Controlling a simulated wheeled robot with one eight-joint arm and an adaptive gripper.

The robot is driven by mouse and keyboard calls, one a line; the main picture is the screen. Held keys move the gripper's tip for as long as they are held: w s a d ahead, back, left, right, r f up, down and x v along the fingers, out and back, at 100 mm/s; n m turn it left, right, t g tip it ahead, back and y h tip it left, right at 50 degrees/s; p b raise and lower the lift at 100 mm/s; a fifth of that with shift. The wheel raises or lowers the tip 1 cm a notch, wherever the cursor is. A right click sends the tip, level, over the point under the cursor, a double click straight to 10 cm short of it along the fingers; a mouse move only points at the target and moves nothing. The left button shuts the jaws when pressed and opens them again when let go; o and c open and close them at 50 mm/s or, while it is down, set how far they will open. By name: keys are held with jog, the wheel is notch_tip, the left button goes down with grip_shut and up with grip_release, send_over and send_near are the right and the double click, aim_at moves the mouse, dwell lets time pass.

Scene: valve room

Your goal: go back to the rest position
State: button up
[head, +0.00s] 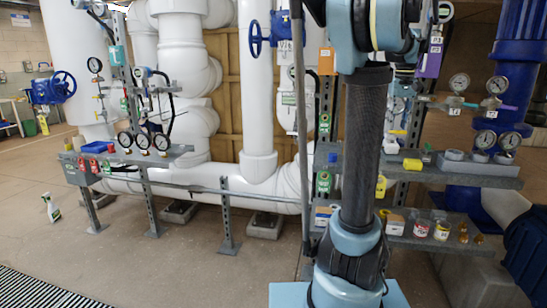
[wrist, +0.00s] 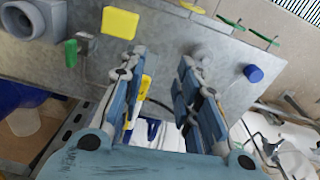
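My gripper (wrist: 160,75) shows in the wrist view with its two blue-grey fingers spread well apart. It is open, and nothing is held between the fingertips. A grey metal shelf (wrist: 225,95) lies beyond the fingers, with a yellow block (wrist: 121,22) near the left fingertip and a blue cap (wrist: 253,73) right of the right finger. A small yellow thing shows past the left finger; I cannot tell what it is. In the head view my arm stands upright in front of the right-hand shelves, and my gripper cannot be made out there.
The right shelf (head: 470,178) carries grey rings (head: 480,157) and a yellow piece (head: 412,165). Jars (head: 442,230) stand on the shelf below. Gauges (head: 459,82) and white pipes (head: 258,100) stand close around.

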jog(key=s+a+f+n+t, duration=0.1)
jog(key=s+a+f, duration=0.45)
jog(key=a, duration=0.35)
jog(key=s+a+f, duration=0.5)
jog(key=a+f, duration=0.1)
jog(key=a, duration=0.2)
jog(key=s+a+f, duration=0.4)
jog(key=s+f, duration=0.1)
jog(key=f, duration=0.3)
jog(key=s+a+f+n, duration=0.1)
jog(key=s+a+f, duration=0.4)
jog(key=f, duration=0.3)
jog(key=shift+s+t, duration=0.4)
jog(key=shift+s, duration=0.4)
jog(key=shift+f, duration=0.1)
jog(key=shift+w+d+f, duration=0.1)
jog(key=shift+w+f, duration=0.1)
jog(key=shift+w, duration=0.3)
